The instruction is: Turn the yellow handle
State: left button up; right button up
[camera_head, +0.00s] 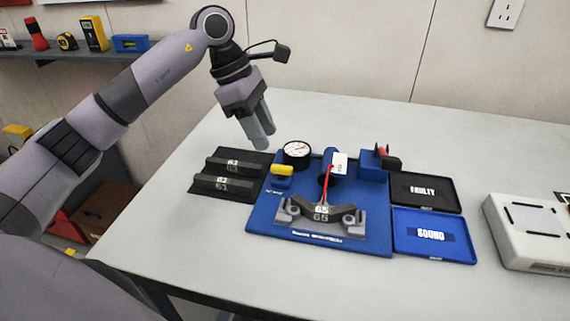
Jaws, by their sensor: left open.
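The yellow handle (282,169) is a short bar on a small blue block near the left edge of the blue fixture plate (262,221). My left gripper (260,134) hangs in from the upper left with its fingers pointing down. It is open and empty, above and a little left of the yellow handle and apart from it. A round dial gauge (297,150) stands just behind the handle. A dark grey part marked 65 (320,214) sits at the front of the plate. My right gripper does not show.
A black mat (203,193) with dark grey bars lies left of the plate. A red-handled block (384,155) stands at its back right. Trays marked FAULTY (424,190) and SOUND (432,233) lie right. A white device (528,230) stands far right. The back of the table is clear.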

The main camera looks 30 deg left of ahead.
aim_at(280, 166)
pick_arm(q)
jog(key=x, duration=0.7)
jog(key=shift+d+f, duration=0.1)
jog(key=shift+d, duration=0.05)
jog(key=shift+c, duration=0.3)
grip_shut()
